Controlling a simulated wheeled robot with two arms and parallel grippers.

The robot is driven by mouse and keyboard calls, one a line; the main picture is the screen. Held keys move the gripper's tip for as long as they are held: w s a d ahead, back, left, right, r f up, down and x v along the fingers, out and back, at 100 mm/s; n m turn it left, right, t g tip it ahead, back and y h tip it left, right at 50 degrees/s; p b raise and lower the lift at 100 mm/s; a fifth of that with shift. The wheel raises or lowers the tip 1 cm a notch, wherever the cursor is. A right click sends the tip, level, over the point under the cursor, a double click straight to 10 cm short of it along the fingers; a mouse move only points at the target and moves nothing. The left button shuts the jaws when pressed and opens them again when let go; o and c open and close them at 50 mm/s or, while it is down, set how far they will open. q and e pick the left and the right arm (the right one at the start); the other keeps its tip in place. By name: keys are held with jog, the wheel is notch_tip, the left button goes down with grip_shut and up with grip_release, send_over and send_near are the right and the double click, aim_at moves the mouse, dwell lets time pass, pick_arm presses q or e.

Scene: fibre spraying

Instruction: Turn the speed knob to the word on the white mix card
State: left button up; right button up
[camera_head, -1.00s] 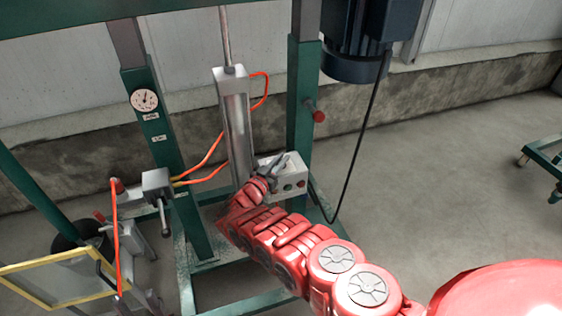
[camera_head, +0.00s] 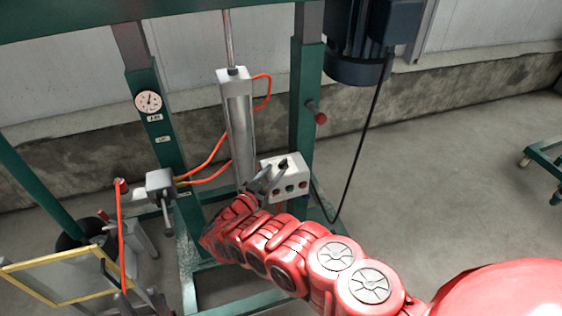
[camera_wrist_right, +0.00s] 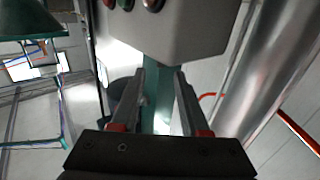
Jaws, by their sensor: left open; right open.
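The light grey control box (camera_head: 272,169) stands at the foot of the metal cylinder. A small black knob (camera_head: 284,163) sits on its upper part, above a row of buttons (camera_head: 290,188); its pointing and any lettering are too small to read. My right gripper (camera_head: 268,178) is open and empty, just left of and below the knob. In the right wrist view its two fingers (camera_wrist_right: 164,85) are apart, below the box (camera_wrist_right: 185,35); the knob is out of that view. I cannot make out a white mix card. My left gripper is not in view.
A gauge (camera_head: 148,102) with small labels is on the green post left of the cylinder (camera_head: 238,120). Orange hoses (camera_head: 207,152) run beside it. A red-capped handle (camera_head: 319,117) sticks out of the right post. A black cable (camera_head: 362,150) hangs over open floor.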

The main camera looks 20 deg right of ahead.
jog(key=p+v, duration=0.1)
jog(key=v, duration=0.9)
jog(key=shift+s+a, duration=0.25)
